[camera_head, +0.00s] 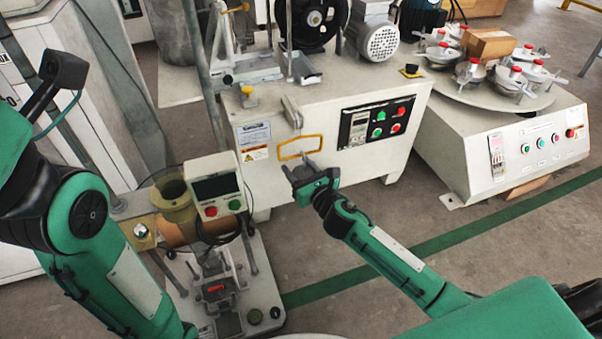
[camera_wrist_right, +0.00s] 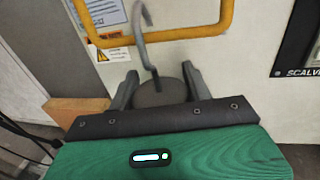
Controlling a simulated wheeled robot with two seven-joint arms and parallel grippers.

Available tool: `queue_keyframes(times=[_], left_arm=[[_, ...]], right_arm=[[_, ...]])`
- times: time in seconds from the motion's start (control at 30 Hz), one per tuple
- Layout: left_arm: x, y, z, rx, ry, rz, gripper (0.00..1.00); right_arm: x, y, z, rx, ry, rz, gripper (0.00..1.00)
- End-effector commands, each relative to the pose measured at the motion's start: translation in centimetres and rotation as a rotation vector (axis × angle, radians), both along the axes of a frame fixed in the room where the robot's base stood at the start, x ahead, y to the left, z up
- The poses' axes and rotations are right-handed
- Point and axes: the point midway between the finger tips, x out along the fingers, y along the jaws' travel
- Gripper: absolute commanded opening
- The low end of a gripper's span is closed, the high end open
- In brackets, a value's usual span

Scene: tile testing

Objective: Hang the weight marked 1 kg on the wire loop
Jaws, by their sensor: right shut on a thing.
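The yellow wire loop (camera_head: 300,137) stands out at the front of the white machine. It fills the top of the right wrist view (camera_wrist_right: 190,32). My right gripper (camera_head: 299,167) is just below the loop, shut on a dark round weight (camera_wrist_right: 160,93) with a grey hook (camera_wrist_right: 146,45) rising from it. In the wrist view the hook crosses the loop's lower bar, its curved tip above that bar. I cannot tell whether it touches the wire. No 1 kg mark is readable. My left arm shows at the left, but its gripper is out of view.
The white machine (camera_head: 255,185) carries a grey motor (camera_head: 376,38) and a button panel (camera_head: 376,122). A smaller press with a display box (camera_head: 217,190) stands at lower left. A turntable machine (camera_head: 460,160) stands at right. Floor right of my right gripper is clear.

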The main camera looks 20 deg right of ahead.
Motion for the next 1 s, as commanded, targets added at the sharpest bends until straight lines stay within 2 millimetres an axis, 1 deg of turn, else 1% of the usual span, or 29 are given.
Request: queue_keyframes(times=[0.03,0.33,0.4,0.6,1.0], left_arm=[[0.0,0.0,-0.1,0.000,-0.001,0.000,0.00],[-0.1,-0.1,-0.5,0.000,-0.003,0.001,0.00],[-0.1,-0.1,-0.8,0.001,-0.004,0.003,0.00],[-0.2,-0.1,-1.1,0.000,-0.005,0.003,0.00],[-0.5,-0.1,-1.0,-0.002,-0.013,0.000,0.00]], right_arm=[[0.3,0.0,0.2,0.001,-0.005,0.001,0.00],[1.9,0.1,0.3,0.001,-0.006,0.000,0.00],[1.7,0.1,-0.3,0.001,-0.005,0.000,0.00],[1.7,0.1,-1.0,0.002,-0.005,0.001,0.00],[1.7,0.1,-1.4,0.001,-0.005,0.001,0.00]])
